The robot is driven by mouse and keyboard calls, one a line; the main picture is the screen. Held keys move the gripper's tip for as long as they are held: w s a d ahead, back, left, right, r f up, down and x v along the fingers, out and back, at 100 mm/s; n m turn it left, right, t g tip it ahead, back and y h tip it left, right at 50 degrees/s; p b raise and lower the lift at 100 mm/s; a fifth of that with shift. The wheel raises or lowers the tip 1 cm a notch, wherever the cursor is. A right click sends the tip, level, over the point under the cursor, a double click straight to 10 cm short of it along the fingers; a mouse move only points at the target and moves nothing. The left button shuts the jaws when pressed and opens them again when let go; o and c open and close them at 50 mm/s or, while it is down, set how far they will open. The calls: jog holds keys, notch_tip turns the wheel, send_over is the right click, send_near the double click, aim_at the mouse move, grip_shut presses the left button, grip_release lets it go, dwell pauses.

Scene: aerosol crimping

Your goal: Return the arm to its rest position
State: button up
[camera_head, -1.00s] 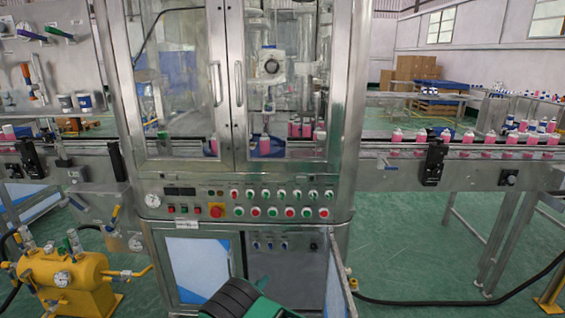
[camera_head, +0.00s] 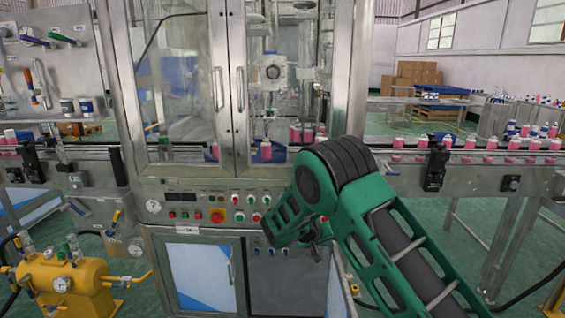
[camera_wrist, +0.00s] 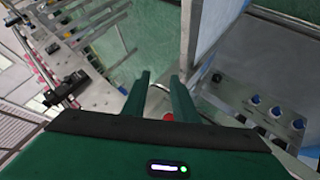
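My gripper shows in the wrist view (camera_wrist: 160,88), with its two dark green fingers apart. I see no object held between them; a small red spot shows in the gap. In the head view my green arm rises from the lower right, bends at a black joint and reaches down-left in front of the machine's lower front. The gripper itself is hard to make out there.
The crimping machine (camera_head: 228,120) stands ahead, with its control panel (camera_head: 180,205) partly behind my arm. An open lower door (camera_wrist: 207,30) is close to my gripper. A conveyor with pink cans (camera_head: 490,143) runs right. A yellow pump (camera_head: 65,285) stands lower left.

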jog(key=s+d+r+m+g+y, duration=0.1)
jog(key=s+d+r+m+g, duration=0.15)
jog(key=s+d+r, duration=0.75)
jog(key=s+d+r+m+g+y, duration=0.25)
jog(key=s+d+r, duration=0.25)
jog(key=s+d, duration=0.75)
jog(key=s+r+g+y, duration=0.1)
jog(key=s+y, duration=0.1)
jog(key=s, duration=1.3)
jog(key=s+r+m+y, duration=0.1)
jog(key=s+r+y, duration=0.1)
jog(key=s, duration=1.4)
jog(key=shift+r+g, duration=0.25)
jog(key=shift+g, duration=0.15)
jog(key=shift+s+y, duration=0.1)
jog(key=shift+y, duration=0.15)
jog(key=shift+w+f, duration=0.25)
jog(key=shift+w, duration=0.35)
